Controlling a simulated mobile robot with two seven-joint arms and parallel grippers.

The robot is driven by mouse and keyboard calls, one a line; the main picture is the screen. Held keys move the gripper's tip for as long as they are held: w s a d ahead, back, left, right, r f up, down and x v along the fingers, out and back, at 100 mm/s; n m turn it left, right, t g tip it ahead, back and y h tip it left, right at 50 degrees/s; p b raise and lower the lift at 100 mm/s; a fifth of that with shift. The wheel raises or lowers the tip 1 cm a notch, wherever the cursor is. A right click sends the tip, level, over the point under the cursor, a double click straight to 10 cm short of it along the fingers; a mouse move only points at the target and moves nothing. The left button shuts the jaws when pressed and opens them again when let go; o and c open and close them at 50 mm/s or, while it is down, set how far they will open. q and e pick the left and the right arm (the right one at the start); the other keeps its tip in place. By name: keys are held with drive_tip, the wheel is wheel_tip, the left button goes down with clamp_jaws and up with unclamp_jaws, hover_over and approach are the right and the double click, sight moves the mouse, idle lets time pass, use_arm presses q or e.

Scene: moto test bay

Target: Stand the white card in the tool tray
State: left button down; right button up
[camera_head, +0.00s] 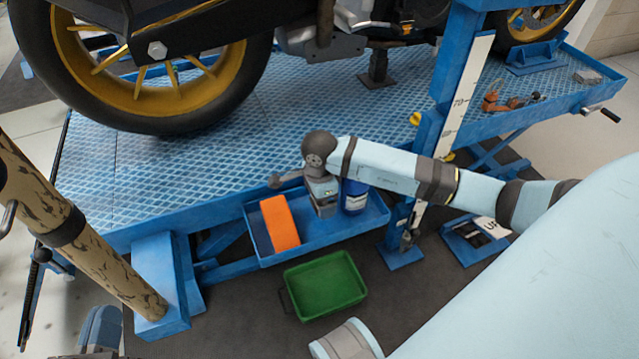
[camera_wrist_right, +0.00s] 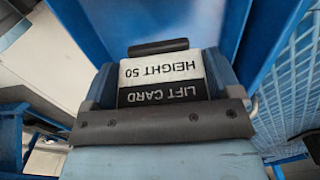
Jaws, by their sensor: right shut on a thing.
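The white card (camera_wrist_right: 160,85) shows in the right wrist view, with a black band reading LIFT CARD and the words HEIGHT 50 upside down. My right gripper (camera_wrist_right: 158,75) is shut on it. In the head view my right gripper (camera_head: 322,200) points down at the blue tool tray (camera_head: 335,246), between an orange block (camera_head: 280,223) and a blue container (camera_head: 355,195). I cannot make out the held card in the head view. What seems my left gripper (camera_head: 100,328) is cut off at the bottom left, and its jaws are unclear.
A green bin (camera_head: 325,285) stands on the dark floor in front of the tray. A blue lift platform (camera_head: 210,130) carries a motorcycle behind it. A blue post (camera_head: 455,90) with a scale rises at the right. A white lettered piece (camera_head: 491,227) lies on a blue base.

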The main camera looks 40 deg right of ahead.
use_arm(q)
drive_tip(key=shift+d+f+g+b, duration=0.1)
drive_tip(key=shift+f+g+b, duration=0.5)
drive_tip(key=shift+f, duration=0.5)
use_arm(e)
drive_tip(key=shift+f, duration=2.1)
